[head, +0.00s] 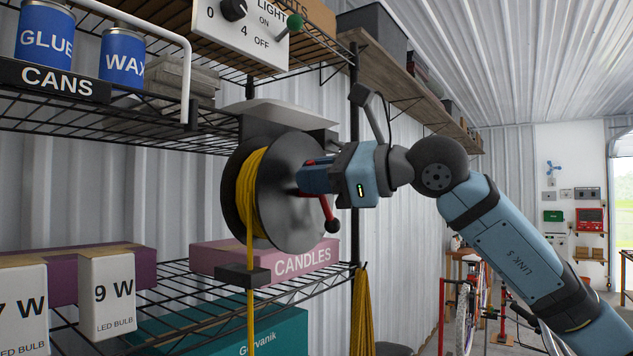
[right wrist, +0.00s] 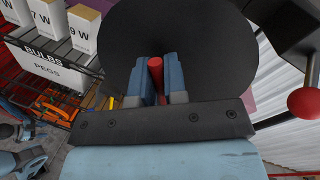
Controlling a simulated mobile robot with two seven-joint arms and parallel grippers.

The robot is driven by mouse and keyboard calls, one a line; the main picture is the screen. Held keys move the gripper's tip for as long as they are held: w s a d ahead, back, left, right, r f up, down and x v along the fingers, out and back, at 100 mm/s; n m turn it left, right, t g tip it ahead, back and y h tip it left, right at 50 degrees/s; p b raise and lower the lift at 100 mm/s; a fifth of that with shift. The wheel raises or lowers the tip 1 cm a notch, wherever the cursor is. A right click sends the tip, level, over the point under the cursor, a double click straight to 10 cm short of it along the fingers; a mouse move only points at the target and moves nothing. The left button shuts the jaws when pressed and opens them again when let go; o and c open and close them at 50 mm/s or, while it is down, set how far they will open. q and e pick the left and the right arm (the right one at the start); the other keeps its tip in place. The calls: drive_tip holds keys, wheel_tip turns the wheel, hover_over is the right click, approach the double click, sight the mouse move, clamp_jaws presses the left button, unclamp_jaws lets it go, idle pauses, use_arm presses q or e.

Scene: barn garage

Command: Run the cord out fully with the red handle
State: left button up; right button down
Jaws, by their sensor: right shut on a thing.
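A dark reel (head: 290,195) is mounted at the shelf's right end, with yellow cord (head: 252,190) wound on its drum. The cord runs down through a dark guide block (head: 242,274) and hangs below it. My right gripper (head: 307,178) is at the reel's right face. In the right wrist view its fingers (right wrist: 158,80) are shut on a red handle (right wrist: 156,72), in front of the dark reel disc (right wrist: 190,40). A red rod with a dark knob (head: 332,226) points down beside the gripper in the head view.
A pink CANDLES box (head: 300,262), a teal box (head: 265,335) and bulb boxes (head: 106,290) stand on wire shelves. A shelf post (head: 355,200) is close to my right gripper. A red ball knob (right wrist: 305,102) shows at the right in the wrist view.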

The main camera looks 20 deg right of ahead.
drive_tip(key=shift+s+a+f+n+h+b, duration=0.15)
drive_tip(key=shift+n+b, duration=0.15)
drive_tip(key=shift+n, duration=0.3)
drive_tip(key=shift+a+f+n+h+b, duration=0.15)
drive_tip(key=shift+n+b, duration=0.1)
drive_tip(key=shift+n, duration=0.75)
drive_tip(key=c, duration=1.2)
unclamp_jaws()
drive_tip(key=shift+s, duration=0.1)
drive_tip(key=shift+o, duration=0.2)
drive_tip(key=shift+s+d+b, duration=0.3)
drive_tip(key=shift+d+b, duration=0.05)
drive_tip(key=shift+d, duration=0.1)
drive_tip(key=b+v, duration=0.1)
drive_tip(key=v, duration=1.1)
drive_tip(key=shift+s+d+r+b, duration=0.2)
drive_tip(key=shift+s+r+b, duration=0.1)
drive_tip(key=shift+b, duration=0.1)
